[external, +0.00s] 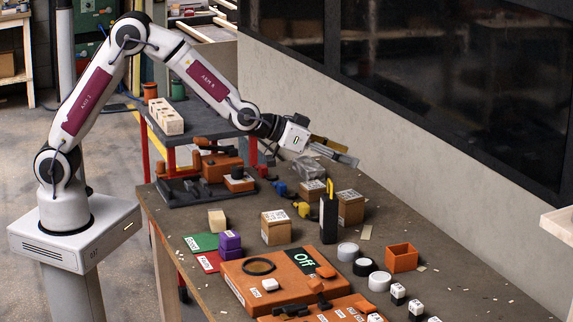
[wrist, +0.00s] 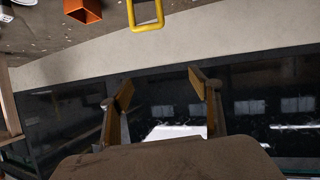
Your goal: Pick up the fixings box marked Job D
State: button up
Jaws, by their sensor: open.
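Several small cardboard boxes with white labels stand on the workbench in the external view: one nearer the front (external: 276,228), one behind the black holder (external: 350,208) and one farther back (external: 312,191). The label writing is too small to read, so I cannot tell which is marked Job D. My gripper (external: 336,151) is raised above the back part of the bench, beyond the boxes, pointing right toward the wall. In the wrist view its two fingers (wrist: 160,88) are spread apart with nothing between them. No cardboard box shows in the wrist view.
A black holder (external: 329,218) with a yellow piece stands among the boxes. An orange bin (external: 402,258), also in the wrist view (wrist: 82,10), sits near white and black rolls. An orange case (external: 270,284) lies in front. A wall with dark windows (external: 460,80) borders the bench.

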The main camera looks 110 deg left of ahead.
aim_at(356, 193)
jog(key=a+f+y, duration=0.1)
jog(key=a+f, duration=0.2)
jog(key=a, duration=0.1)
jog(key=a+f+n+y, duration=0.1)
jog(key=a+f, duration=0.2)
jog(key=a, duration=0.1)
jog(key=a+f+n+y, duration=0.1)
jog(key=a+f, duration=0.2)
jog(key=shift+w+a+f+g+y, duration=0.2)
jog(key=shift+a+g+y, duration=0.1)
jog(key=shift+a+y, duration=0.1)
jog(key=shift+s+a+f, duration=0.15)
jog(key=shift+f, duration=0.1)
jog(key=shift+a+f, duration=0.1)
jog(key=shift+f, duration=0.05)
jog(key=shift+f, duration=0.1)
jog(key=shift+f, duration=1.65)
jog(key=shift+f, duration=0.95)
jog(key=shift+w+a+f, duration=0.15)
jog(key=shift+f, duration=0.3)
jog(key=shift+w+a+f, duration=0.1)
jog(key=shift+f, duration=0.35)
jog(key=shift+x, duration=1.1)
